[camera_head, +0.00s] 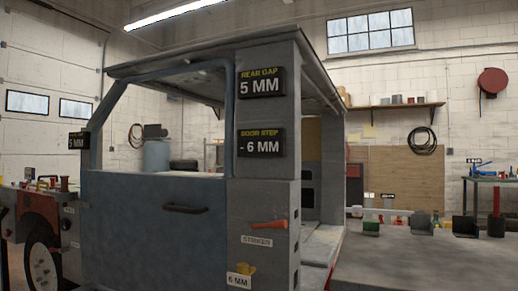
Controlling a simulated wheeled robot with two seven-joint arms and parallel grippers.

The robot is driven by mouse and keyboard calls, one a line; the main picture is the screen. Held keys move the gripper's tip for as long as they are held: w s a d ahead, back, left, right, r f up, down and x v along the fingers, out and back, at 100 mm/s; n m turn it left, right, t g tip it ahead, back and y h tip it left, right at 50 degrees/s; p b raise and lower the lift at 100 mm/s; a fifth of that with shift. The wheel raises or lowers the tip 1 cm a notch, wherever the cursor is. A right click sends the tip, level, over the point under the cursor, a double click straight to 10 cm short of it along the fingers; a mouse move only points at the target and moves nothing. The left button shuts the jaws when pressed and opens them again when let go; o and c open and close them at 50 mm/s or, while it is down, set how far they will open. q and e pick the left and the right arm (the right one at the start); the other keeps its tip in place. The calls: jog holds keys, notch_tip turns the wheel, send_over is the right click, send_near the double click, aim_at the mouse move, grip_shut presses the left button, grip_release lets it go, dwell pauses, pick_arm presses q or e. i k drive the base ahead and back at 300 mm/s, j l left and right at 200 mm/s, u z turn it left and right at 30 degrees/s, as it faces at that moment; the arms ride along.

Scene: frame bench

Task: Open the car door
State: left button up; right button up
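The car door (155,230) is a blue-grey panel with an open window frame above it, on the left side of a grey cab. It looks shut, close to flush with the grey pillar (265,195) on its right. A dark bar handle (185,209) sits on the door's upper middle. Neither of my grippers shows in the head view, and nothing touches the door or its handle.
Signs reading 5 MM (260,83) and - 6 MM (262,143) are on the pillar. An orange-red handle (269,225) sticks out above a STRIKER label (256,241). A bench (430,258) with small items stands right. A wheel (42,262) is at left.

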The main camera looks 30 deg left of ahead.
aim_at(140, 231)
jog(key=u, duration=1.75)
